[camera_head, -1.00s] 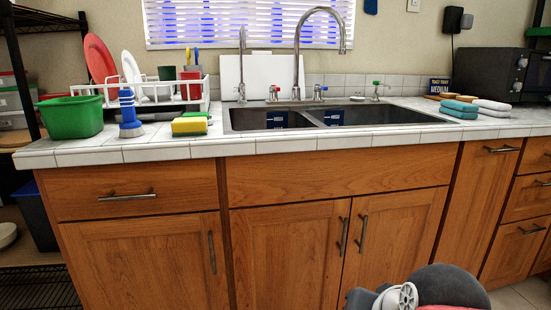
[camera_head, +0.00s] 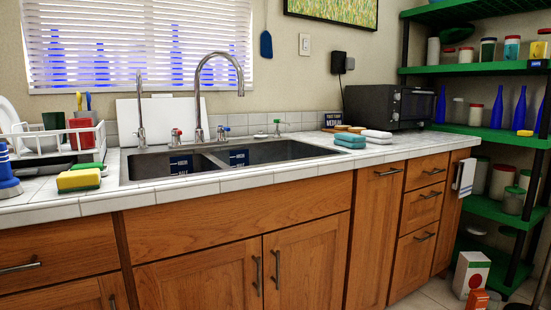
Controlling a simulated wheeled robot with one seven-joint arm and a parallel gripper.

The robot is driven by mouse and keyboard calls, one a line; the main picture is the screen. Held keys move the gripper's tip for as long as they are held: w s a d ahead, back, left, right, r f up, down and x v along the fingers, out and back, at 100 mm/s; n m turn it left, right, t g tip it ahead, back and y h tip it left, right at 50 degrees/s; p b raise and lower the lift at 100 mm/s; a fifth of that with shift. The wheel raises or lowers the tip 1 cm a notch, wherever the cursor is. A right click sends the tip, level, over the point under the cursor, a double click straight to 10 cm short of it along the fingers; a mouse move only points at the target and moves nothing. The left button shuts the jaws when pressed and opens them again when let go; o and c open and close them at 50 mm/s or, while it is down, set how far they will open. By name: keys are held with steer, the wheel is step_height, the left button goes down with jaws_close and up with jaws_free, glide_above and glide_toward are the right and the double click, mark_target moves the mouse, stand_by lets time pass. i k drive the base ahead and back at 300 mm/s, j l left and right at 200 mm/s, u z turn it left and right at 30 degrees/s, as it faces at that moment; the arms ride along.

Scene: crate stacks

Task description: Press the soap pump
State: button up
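No object is clearly recognisable as a soap pump. The double sink (camera_head: 134,172) is set into the white tiled counter (camera_head: 250,181). A tall curved faucet (camera_head: 199,100) rises behind it, with a red-marked handle (camera_head: 176,136) and a blue-marked handle (camera_head: 222,132) on either side. My gripper is not in view.
A yellow and green sponge (camera_head: 78,180) and a white dish rack (camera_head: 98,140) are left of the sink. Folded cloths (camera_head: 350,141) and a black toaster oven (camera_head: 375,105) are to the right. Green shelves (camera_head: 480,70) stand at far right. Wooden cabinets (camera_head: 200,265) front the counter.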

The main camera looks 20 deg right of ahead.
mark_target(277, 121)
steer(key=i+l, duration=0.25)
steer(key=i, duration=0.15)
steer(key=i+l+z, duration=0.1)
steer(key=i+l, duration=0.15)
steer(key=i, duration=0.15)
steer(key=i+l, duration=0.25)
steer(key=i+z, duration=0.05)
steer(key=i, duration=0.05)
